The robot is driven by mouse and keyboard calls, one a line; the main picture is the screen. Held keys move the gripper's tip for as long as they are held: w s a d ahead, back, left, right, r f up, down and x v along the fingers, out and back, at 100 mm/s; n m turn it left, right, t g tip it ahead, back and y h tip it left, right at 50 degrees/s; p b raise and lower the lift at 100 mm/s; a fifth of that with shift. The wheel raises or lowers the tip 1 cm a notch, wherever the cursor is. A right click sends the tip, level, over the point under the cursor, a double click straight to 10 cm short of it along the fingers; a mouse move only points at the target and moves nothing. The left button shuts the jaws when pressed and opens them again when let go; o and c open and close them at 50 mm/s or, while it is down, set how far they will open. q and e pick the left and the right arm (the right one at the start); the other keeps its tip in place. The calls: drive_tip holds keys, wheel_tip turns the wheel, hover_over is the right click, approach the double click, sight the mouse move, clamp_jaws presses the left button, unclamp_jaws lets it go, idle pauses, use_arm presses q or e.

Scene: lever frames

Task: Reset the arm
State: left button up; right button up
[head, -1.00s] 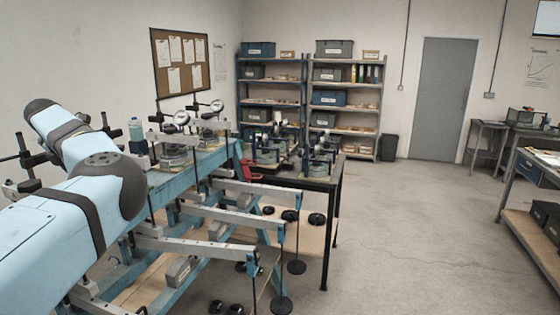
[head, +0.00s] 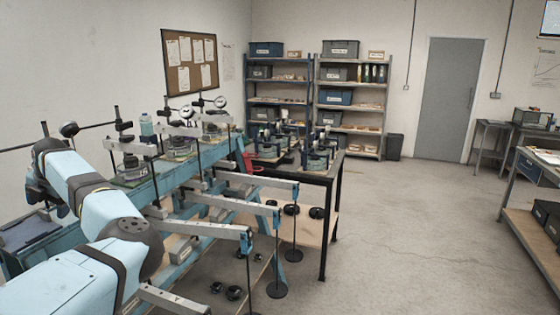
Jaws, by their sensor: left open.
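My left arm (head: 130,238), light blue with dark bands, rises from the lower left corner and bends back at its elbow. Its far end carries my left gripper (head: 37,192) at the left edge, beside the near end of the blue lever-frame bench. The gripper is small and dark there, partly hidden by the wrist, and its fingers are hard to make out. I see nothing held in it. Several grey lever beams (head: 205,230) stick out from the blue bench (head: 172,186), with hangers at their ends. My right gripper is not in view.
Dial gauges (head: 220,102) and round cells stand along the bench top. Black weights (head: 233,293) lie on a low wooden board. A black-framed table (head: 325,215) stands behind, with shelves (head: 350,110) at the wall. Open floor (head: 420,250) lies to the right.

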use_arm(q)
drive_tip(key=s+a+m+g+y, duration=0.1)
drive_tip(key=s+a+g+y, duration=0.15)
drive_tip(key=s+y, duration=0.4)
drive_tip(key=s+a+m+g+y, duration=0.1)
drive_tip(key=s+a+y, duration=0.35)
drive_tip(key=y, duration=0.25)
drive_tip(key=w+d+f+m+t+y, duration=0.1)
drive_tip(key=w+d+f+m+t, duration=0.1)
drive_tip(key=d+m+t, duration=0.55)
drive_tip(key=w+d+f+m+t+y, duration=0.1)
drive_tip(key=d+f+m+t, duration=0.1)
drive_tip(key=d+m+t, duration=0.55)
drive_tip(key=s+d+f+m+t+h+b, duration=0.1)
drive_tip(key=s+d+f+m+t+h, duration=0.2)
drive_tip(key=d+f+m+t+h, duration=0.95)
drive_tip(key=s+d+f+m+g+h, duration=1)
drive_tip(key=s+d+f+g, duration=0.4)
drive_tip(key=s+d+f, duration=1)
drive_tip(key=s+d+h, duration=0.1)
drive_tip(key=d, duration=0.1)
drive_tip(key=shift+s+d+f, duration=0.15)
drive_tip(key=shift+s+d, duration=0.1)
drive_tip(key=shift+d, duration=0.1)
